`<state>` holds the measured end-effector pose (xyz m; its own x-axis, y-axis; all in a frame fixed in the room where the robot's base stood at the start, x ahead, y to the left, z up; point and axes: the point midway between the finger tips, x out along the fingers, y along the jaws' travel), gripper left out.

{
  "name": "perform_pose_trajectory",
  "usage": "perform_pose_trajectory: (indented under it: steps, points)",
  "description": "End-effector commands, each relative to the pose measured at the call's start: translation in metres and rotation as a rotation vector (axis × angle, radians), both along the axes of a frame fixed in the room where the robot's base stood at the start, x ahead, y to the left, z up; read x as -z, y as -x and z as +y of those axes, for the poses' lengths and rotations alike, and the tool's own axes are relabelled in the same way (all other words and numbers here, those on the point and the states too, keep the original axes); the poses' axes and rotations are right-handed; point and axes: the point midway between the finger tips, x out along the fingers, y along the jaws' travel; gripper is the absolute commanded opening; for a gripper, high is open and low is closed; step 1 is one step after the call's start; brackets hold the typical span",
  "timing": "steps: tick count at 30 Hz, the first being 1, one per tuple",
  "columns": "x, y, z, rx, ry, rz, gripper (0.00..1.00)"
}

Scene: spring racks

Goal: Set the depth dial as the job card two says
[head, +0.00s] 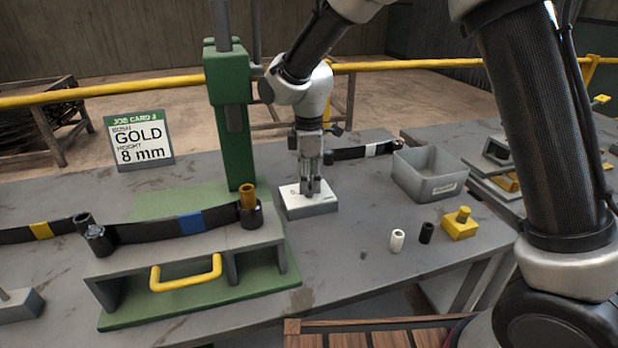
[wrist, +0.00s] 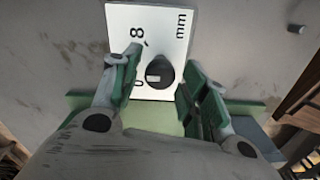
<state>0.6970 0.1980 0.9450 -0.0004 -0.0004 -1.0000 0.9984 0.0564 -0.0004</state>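The job card (head: 139,141) stands at the back left and reads bush GOLD, height 8 mm. The depth dial is a white-faced block (head: 310,208) on the bench, right of the green press column. In the wrist view its white face (wrist: 180,15) shows an 8, "mm" and a partly covered 0. A dark round knob (wrist: 163,70) with a white mark sits on it, the mark toward the picture's left. My gripper (head: 311,190) points down over the dial. In the wrist view its fingers (wrist: 160,73) are apart, one on each side of the knob; contact is unclear.
A press (head: 230,85) stands left of the dial. A green-based fixture (head: 200,300) with a yellow handle holds a spring strip and a gold bush (head: 248,197). A grey bin (head: 428,187) stands right. White (head: 397,240), black (head: 426,233) and yellow (head: 459,226) pieces lie in front of it.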

Motion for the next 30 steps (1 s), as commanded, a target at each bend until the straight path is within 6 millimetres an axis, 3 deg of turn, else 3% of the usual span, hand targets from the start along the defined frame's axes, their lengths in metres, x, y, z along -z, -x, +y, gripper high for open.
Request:
perform_pose_trajectory:
  steps: [1,5,6,17,30]
  points:
    - [-0.0002,-0.0001,0.0000,0.000,0.000,0.000,0.29]
    - [-0.0003,-0.0001,0.0000,0.000,0.000,0.000,0.06]
    - [-0.0003,-0.0001,0.0001,0.000,0.000,0.000,0.05]
    - [-0.0005,-0.0002,0.0002,0.055,-0.001,-0.001,0.05]
    - [-0.0007,-0.0004,0.0002,0.391,-0.001,-0.001,0.04]
